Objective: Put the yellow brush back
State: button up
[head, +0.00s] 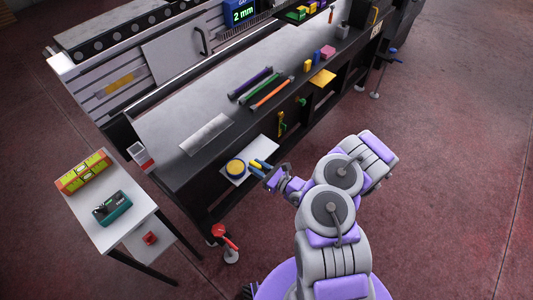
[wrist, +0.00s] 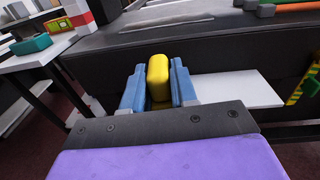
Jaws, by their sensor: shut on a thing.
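My gripper (wrist: 158,85) has blue fingers and is shut on a yellow piece, which I take as the yellow brush (wrist: 158,70). Its rounded yellow end shows between the fingers in the wrist view; the rest is hidden. In the head view my gripper (head: 259,166) is over a white shelf (head: 264,150) low at the side of the long table. A round yellow thing (head: 235,167) with a dark rim shows just left of the fingers. I cannot tell whether it is part of the brush.
The long grey table (head: 178,115) carries purple, green and orange bars (head: 271,93) and small coloured blocks (head: 318,56). A white side table (head: 109,232) at left holds a yellow-red level (head: 83,172) and a teal tool (head: 112,208). A red-topped foot (head: 224,236) stands below.

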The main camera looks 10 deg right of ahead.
jog(key=shift+s+d+f+m+t+h, duration=0.2)
jog(key=shift+d+f+t+h, duration=0.1)
jog(key=shift+d, duration=0.1)
jog(key=shift+s+d+f+m+t+h, duration=0.15)
jog(key=shift+d+f+m+t+h, duration=0.1)
jog(key=shift+d, duration=0.1)
jog(key=shift+w+d+f, duration=0.1)
jog(key=shift+w+d, duration=0.1)
jog(key=w+b, duration=0.1)
jog(key=w, duration=0.3)
jog(key=w+d+f+b, duration=0.1)
jog(key=w+b, duration=0.1)
jog(key=w, duration=0.3)
jog(key=w+d+b, duration=0.1)
jog(key=w, duration=0.3)
jog(key=shift+w+f, duration=0.25)
jog(key=shift+w, duration=0.05)
jog(key=shift+w+d+b, duration=0.15)
jog(key=shift+w+b, duration=0.3)
jog(key=shift+w, duration=0.35)
notch_tip(320, 180, down, 4)
jog(key=shift+w+r+b, duration=0.1)
jog(key=shift+r+b, duration=0.05)
jog(key=shift+b, duration=0.55)
jog(key=shift+r, duration=0.1)
